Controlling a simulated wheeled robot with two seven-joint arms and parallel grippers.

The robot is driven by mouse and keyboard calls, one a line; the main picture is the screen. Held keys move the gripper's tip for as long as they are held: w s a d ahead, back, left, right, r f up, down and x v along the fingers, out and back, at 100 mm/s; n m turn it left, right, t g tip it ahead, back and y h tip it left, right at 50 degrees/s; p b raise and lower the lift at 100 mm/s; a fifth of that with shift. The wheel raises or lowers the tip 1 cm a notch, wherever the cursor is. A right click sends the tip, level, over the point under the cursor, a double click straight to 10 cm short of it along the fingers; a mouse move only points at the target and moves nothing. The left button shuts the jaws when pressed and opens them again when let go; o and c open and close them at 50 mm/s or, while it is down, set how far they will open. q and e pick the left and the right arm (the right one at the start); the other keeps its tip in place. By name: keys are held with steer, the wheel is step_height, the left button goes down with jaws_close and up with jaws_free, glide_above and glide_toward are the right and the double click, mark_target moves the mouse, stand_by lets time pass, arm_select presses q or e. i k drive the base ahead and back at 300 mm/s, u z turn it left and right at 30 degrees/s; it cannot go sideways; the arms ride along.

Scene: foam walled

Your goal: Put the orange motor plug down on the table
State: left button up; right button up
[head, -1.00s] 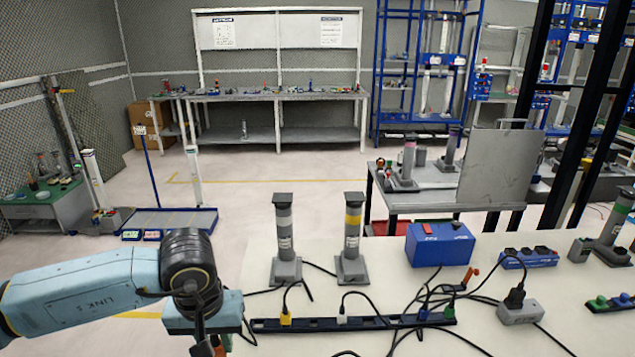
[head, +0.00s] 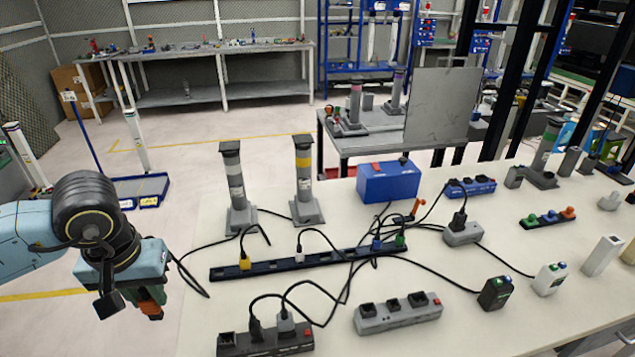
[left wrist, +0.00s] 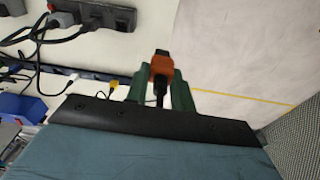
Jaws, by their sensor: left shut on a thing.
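The orange motor plug (left wrist: 161,66) is between the green fingers of my left gripper (left wrist: 160,82) in the left wrist view. The gripper is shut on it. In the head view my left gripper (head: 140,298) holds the orange plug (head: 150,308) off the left edge of the white table (head: 420,330), with floor behind it. A dark cable hangs behind the gripper and runs to the table. My right gripper is not in view.
On the table, a long black strip (head: 285,266) holds yellow, white, blue and green plugs. A dark power strip (head: 265,341) and a grey one (head: 398,314) lie near the front. Two grey posts (head: 235,190) and a blue box (head: 392,181) stand behind. Cables cross the middle.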

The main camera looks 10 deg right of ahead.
mark_target(271, 296)
steer(key=k, duration=1.25)
steer(key=z, duration=0.6)
steer(key=i, duration=0.65)
steer(key=z, duration=0.55)
steer(key=i, duration=1)
steer(key=u, duration=0.95)
steer(key=i, duration=0.5)
steer(key=u, duration=0.55)
